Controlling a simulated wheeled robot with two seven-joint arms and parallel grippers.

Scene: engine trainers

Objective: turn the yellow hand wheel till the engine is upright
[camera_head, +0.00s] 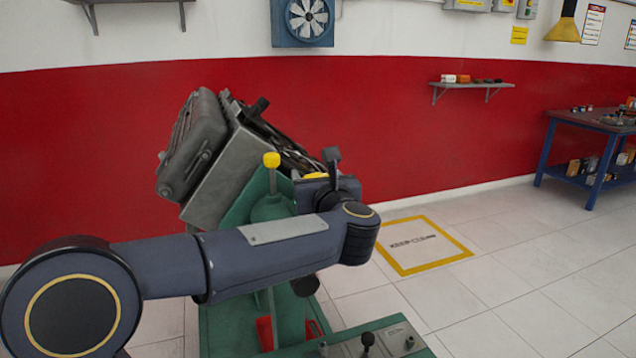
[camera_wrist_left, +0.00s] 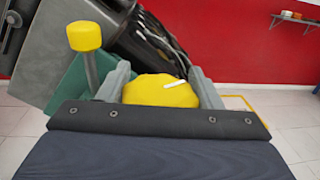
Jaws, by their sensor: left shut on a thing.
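The grey engine (camera_head: 215,160) sits tilted on a green stand (camera_head: 250,204) in the head view. It also shows tilted at the upper left of the left wrist view (camera_wrist_left: 60,50). The yellow hand wheel (camera_wrist_left: 160,91) is between the fingers of my left gripper (camera_wrist_left: 160,85) in the left wrist view, with a white mark on it. In the head view only a small part of the wheel (camera_head: 315,175) shows behind my left arm. My left gripper (camera_head: 331,172) is shut on the wheel. My right gripper is not in view.
A yellow-knobbed lever (camera_head: 272,160) stands close beside my left gripper. A control panel (camera_head: 375,343) with knobs is at the bottom. A yellow-bordered floor area (camera_head: 455,258) lies clear at the right. A blue workbench (camera_head: 551,150) stands by the far wall.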

